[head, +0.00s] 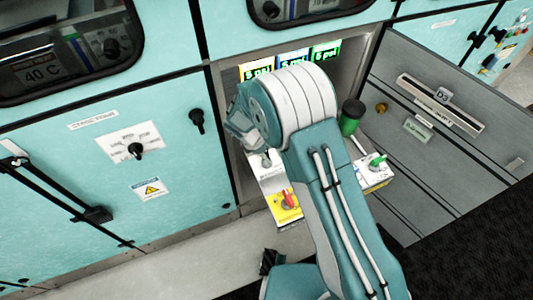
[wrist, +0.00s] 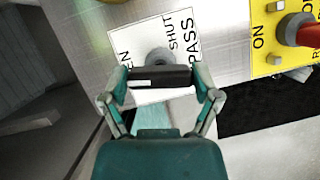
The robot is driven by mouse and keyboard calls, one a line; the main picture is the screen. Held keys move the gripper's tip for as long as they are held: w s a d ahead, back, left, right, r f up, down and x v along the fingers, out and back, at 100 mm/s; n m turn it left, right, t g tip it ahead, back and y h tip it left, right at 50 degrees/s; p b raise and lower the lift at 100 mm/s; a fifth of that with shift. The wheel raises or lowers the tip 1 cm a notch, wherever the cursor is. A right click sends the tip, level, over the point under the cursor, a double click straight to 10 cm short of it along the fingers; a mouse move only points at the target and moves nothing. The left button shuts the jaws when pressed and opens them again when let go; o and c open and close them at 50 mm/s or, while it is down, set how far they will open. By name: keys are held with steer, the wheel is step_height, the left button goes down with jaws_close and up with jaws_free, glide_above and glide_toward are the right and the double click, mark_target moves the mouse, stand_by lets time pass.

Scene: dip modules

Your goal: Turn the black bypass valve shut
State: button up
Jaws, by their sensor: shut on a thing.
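The black bypass valve handle (wrist: 160,76) is a short bar on a grey round stem, in front of a white label plate (wrist: 128,42) in the wrist view. The plate reads "SHUT", with parts of "OPEN" and "BYPASS" showing. The bar lies crosswise in the picture. My gripper (wrist: 160,84) is shut on the bar, one finger at each end. In the head view my gripper (head: 240,128) is at the open recess, and my own wrist and arm hide much of the valve area.
A yellow plate with a red handle (wrist: 300,30) sits right of the valve in the wrist view. In the head view, a green-handled valve (head: 376,161) and a green cylinder with a dark top (head: 351,118) stand right of my arm. An open grey door (head: 455,150) bounds the right side.

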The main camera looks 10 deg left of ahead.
steer(key=m+g, duration=0.1)
steer(key=m, duration=0.3)
steer(key=shift+m+g, duration=0.3)
steer(key=shift+g, duration=0.1)
steer(key=m+g, duration=0.1)
steer(key=m, duration=0.2)
steer(key=shift+m, duration=0.4)
steer(key=m+g, duration=0.1)
steer(key=m, duration=0.3)
steer(key=shift+g+y, duration=0.4)
steer(key=shift+m+g+y, duration=0.4)
steer(key=shift+m, duration=1.1)
steer(key=o, duration=1)
steer(key=shift+f, duration=0.1)
steer(key=shift+c, duration=0.2)
steer(key=shift+a, duration=0.1)
